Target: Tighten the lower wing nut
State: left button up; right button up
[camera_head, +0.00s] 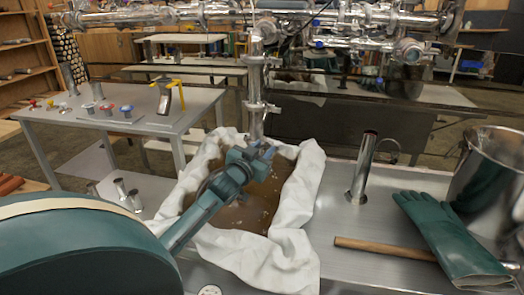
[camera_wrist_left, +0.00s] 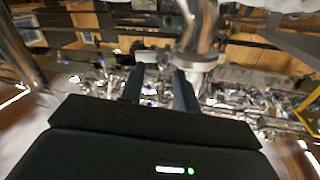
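A shiny vertical pipe (camera_head: 255,85) comes down from the overhead pipework to the cloth-lined basin. It carries an upper clamp (camera_head: 256,60) and a lower clamp (camera_head: 258,107). A small metal piece sticks out to the right of the lower clamp; I cannot make out the wing nut's shape. My left gripper (camera_head: 262,150) is beside the pipe's lower end, below the lower clamp. In the left wrist view its two dark fingers (camera_wrist_left: 160,92) stand apart with nothing clearly between them. The pipe and a clamp flange (camera_wrist_left: 196,62) are just beyond the right finger. My right gripper is not visible.
White cloth (camera_head: 300,195) drapes the brown-filled basin under my left arm. A side table (camera_head: 130,125) with small tools stands at left.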

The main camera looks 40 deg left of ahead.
pick_arm(q)
jog(key=shift+c, duration=0.4)
grip_shut()
